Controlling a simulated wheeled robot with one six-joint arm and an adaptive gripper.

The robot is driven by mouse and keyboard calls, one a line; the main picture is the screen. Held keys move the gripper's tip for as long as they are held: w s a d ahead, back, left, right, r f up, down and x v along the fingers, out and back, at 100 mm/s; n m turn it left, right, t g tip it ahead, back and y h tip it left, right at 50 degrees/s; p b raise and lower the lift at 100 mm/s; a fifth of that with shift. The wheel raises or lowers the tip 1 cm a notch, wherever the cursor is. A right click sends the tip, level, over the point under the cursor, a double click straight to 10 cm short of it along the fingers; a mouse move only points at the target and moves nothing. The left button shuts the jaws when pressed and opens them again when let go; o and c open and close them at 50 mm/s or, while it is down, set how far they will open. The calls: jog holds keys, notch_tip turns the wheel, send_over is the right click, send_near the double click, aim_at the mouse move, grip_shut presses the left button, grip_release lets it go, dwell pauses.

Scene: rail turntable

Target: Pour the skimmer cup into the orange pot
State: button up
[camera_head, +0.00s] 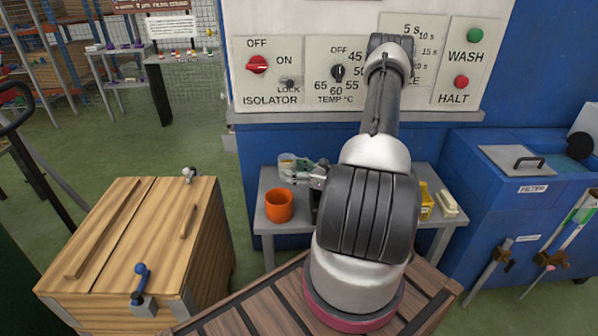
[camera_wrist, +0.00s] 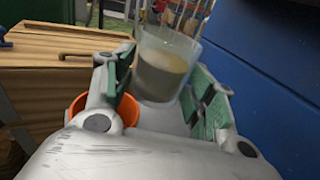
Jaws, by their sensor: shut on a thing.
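The skimmer cup (camera_head: 288,160) is a small clear cup, and my gripper (camera_head: 303,172) is shut on it above the grey side table. In the wrist view the cup (camera_wrist: 164,62) is translucent with brownish liquid in its lower part, between the green-padded fingers of my gripper (camera_wrist: 166,92). It looks roughly upright or slightly tilted. The orange pot (camera_head: 279,205) stands on the left end of the side table, below and slightly left of the cup. The pot's rim (camera_wrist: 128,110) also shows in the wrist view, partly hidden behind the left finger.
The grey side table (camera_head: 268,228) stands against the blue machine (camera_head: 265,150). A yellow object (camera_head: 426,203) and a pale brush-like block (camera_head: 447,204) are at its right end. A wooden crate (camera_head: 130,240) stands to the left. A control panel (camera_head: 300,60) is above the table.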

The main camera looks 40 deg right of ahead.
jog(key=shift+n, duration=0.7)
jog(key=f, duration=0.1)
jog(key=d+f, duration=0.1)
jog(key=f, duration=0.1)
jog(key=shift+s+d+f, duration=0.2)
jog(key=shift+s+f, duration=0.1)
jog(key=shift+f, duration=0.1)
jog(key=shift+s+d+r+n+g+h, duration=0.1)
jog(key=shift+d+r+n+g+h, duration=0.15)
jog(key=shift+n, duration=0.35)
jog(key=shift+d+r+n+h, duration=0.1)
jog(key=shift+n+h, duration=0.15)
jog(key=shift+n, duration=0.25)
